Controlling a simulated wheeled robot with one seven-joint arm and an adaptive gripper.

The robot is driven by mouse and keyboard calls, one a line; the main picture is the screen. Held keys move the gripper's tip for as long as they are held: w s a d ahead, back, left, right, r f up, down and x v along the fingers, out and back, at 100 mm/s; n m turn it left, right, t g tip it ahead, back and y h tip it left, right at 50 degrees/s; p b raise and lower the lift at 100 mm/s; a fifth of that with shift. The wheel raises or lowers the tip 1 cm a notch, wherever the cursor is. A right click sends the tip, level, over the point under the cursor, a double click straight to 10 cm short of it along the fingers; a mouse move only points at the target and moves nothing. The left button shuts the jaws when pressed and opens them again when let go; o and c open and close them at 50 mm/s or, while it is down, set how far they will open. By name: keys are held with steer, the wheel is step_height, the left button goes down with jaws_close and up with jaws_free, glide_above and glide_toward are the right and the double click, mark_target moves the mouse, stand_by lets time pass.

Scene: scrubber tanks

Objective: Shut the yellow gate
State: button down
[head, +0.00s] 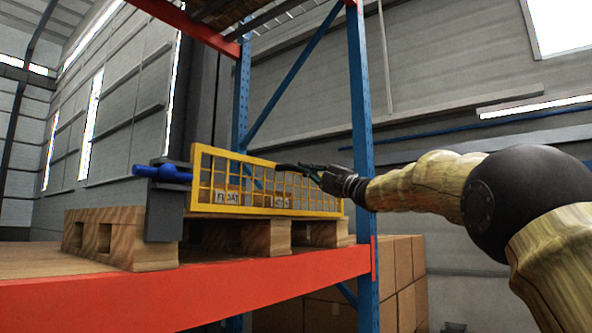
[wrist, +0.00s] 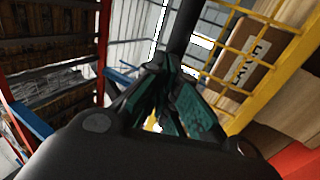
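The yellow mesh gate (head: 265,212) stands upright along the front of the load on a wooden pallet (head: 120,215). At its left end is a dark grey post (head: 165,215) with a blue fitting (head: 162,173). My gripper (head: 305,170) is close to the gate's upper right part. In the wrist view my gripper's teal-padded fingers (wrist: 168,75) converge at the tips. A dark bar (wrist: 185,28) lies beyond or between the tips. I cannot tell whether they grip it. The gate's mesh (wrist: 245,55) runs along the right of the wrist view.
The pallet rests on a rack shelf with an orange front beam (head: 200,300). A blue rack upright (head: 361,130) stands just right of the gate, close to my gripper. A labelled brown box (wrist: 240,62) sits behind the mesh. Cartons (head: 405,275) are stacked lower right.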

steer(key=shift+a+r, duration=0.1)
steer(key=shift+r, duration=0.15)
steer(key=shift+f, duration=0.15)
stand_by(0.3)
steer(key=s+d+f+b, duration=0.2)
steer(key=s+d+b, duration=0.4)
steer(key=d, duration=0.5)
steer(key=shift+s+d+f+b, duration=0.25)
steer(key=shift+s+b, duration=0.15)
steer(key=shift+s, duration=0.35)
